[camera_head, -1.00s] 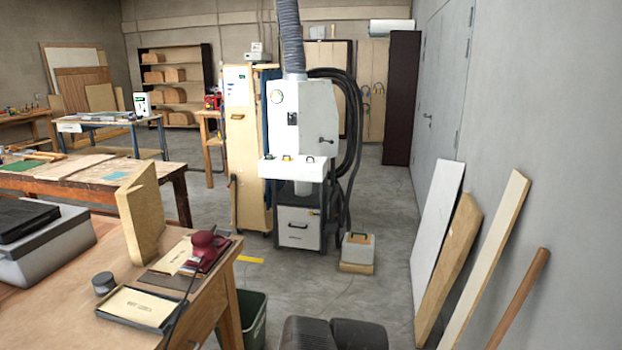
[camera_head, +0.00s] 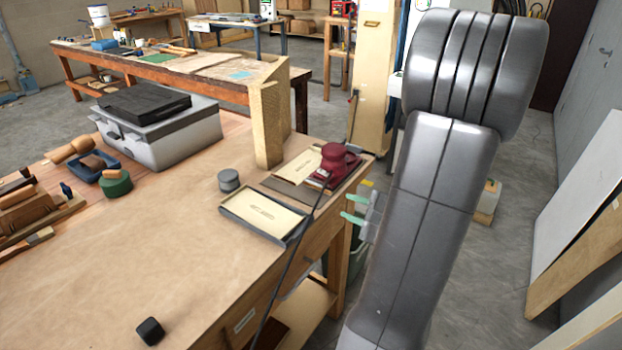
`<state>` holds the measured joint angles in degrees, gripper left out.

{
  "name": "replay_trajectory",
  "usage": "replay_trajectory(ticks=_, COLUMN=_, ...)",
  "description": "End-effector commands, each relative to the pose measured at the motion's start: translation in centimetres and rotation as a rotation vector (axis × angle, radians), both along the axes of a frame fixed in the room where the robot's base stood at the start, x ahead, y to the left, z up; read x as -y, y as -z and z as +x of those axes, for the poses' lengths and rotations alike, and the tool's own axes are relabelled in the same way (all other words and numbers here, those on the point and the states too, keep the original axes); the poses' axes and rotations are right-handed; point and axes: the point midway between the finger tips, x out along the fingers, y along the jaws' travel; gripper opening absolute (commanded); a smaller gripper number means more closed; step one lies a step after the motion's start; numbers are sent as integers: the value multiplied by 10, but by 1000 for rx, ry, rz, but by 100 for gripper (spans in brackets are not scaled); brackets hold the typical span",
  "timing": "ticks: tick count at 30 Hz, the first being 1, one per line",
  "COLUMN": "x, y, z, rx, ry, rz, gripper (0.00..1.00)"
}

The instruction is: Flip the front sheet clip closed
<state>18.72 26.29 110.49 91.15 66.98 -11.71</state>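A maroon sander (camera_head: 334,164) with a rounded top sits on the workbench (camera_head: 165,245) near its right edge, on or beside a pale sheet. A sheet clip is too small to make out on it. My gripper (camera_head: 351,208) shows partly from behind my grey arm, just right of the bench edge and below the sander in the picture. Its two green-tipped fingers point left and stand apart with nothing between them. The gripper is clear of the sander.
A shallow tray with a labelled sheet (camera_head: 262,212) and a grey round tin (camera_head: 229,180) lie left of the gripper. A dark cord runs from the sander over the bench edge. A small black block (camera_head: 150,330) lies in front.

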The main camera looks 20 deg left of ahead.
Motion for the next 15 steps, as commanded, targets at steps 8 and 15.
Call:
replay_trajectory(ticks=8, x=0, y=1, z=23, rx=13, ry=52, rz=53, gripper=30)
replay_trajectory(ticks=15, x=-33, y=10, z=47, rx=11, ry=49, rz=52, gripper=30)
